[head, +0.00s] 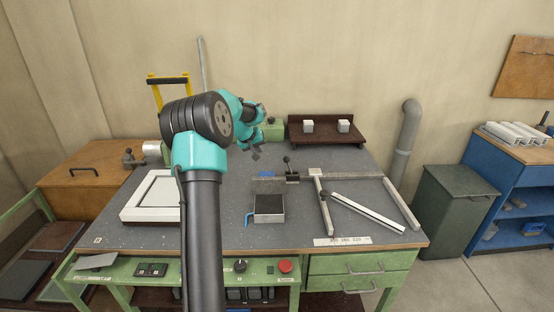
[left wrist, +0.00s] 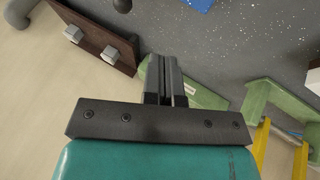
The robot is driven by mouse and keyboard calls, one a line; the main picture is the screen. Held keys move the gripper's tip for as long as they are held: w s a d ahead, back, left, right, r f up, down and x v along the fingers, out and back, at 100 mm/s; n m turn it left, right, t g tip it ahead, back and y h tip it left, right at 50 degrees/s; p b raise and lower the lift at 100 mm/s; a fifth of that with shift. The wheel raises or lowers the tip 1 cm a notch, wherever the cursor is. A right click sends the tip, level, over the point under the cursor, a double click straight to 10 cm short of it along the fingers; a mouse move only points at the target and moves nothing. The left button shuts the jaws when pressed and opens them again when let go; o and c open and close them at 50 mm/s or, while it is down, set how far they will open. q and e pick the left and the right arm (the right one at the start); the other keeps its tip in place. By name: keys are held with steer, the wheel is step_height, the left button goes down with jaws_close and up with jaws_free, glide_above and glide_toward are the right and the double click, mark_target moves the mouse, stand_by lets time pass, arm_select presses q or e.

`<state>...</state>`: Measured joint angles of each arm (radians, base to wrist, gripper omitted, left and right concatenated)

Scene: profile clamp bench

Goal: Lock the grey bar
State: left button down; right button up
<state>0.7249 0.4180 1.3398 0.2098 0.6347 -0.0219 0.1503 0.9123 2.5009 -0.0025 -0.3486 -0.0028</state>
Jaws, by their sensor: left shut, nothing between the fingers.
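A long grey bar (head: 350,177) lies crosswise on the bench, near a clamp (head: 291,177) with an upright black-knobbed lever. I cannot tell for certain which bar is the task's. My left gripper (head: 256,153) is above the back of the bench, behind and left of the clamp, apart from both bars. Its fingers also show in the left wrist view (left wrist: 166,80), shut and empty. My right gripper is not in view.
A dark shelf (head: 325,138) with two light blocks stands at the back; it also shows in the left wrist view (left wrist: 95,30). A green block (head: 274,130) is beside it.

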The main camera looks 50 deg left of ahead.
arm_select(q)
steer(key=x, duration=1)
steer(key=shift+w+f, duration=0.15)
steer(key=shift+f, duration=0.1)
steer(key=w+d, duration=0.2)
steer(key=w, duration=0.1)
steer(key=shift+w+r, duration=0.1)
steer(key=shift+r, duration=0.1)
